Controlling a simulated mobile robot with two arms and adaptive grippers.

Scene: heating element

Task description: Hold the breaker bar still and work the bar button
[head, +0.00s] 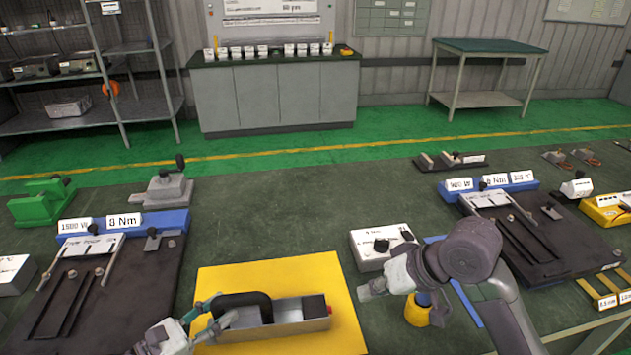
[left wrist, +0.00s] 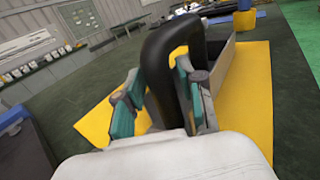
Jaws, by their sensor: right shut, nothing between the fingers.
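The breaker bar appears to be the long grey box-shaped tool (head: 300,318) with a black loop handle (head: 250,299), lying on a yellow mat (head: 345,318). A small red button (head: 328,309) is on its right end. My left gripper (head: 207,318) is at the handle's left end. In the left wrist view, the fingers of my left gripper (left wrist: 158,100) are apart, with a leg of the black handle (left wrist: 157,70) between them and a gap on the left side. My right gripper (head: 365,294) is shut and empty, above the table right of the mat and apart from the button.
A white box with a black knob (head: 381,247) stands behind my right gripper. A yellow cup-like piece (head: 418,312) is partly hidden under my right arm. Dark boards with fixtures (head: 120,290) lie at left and right (head: 520,240).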

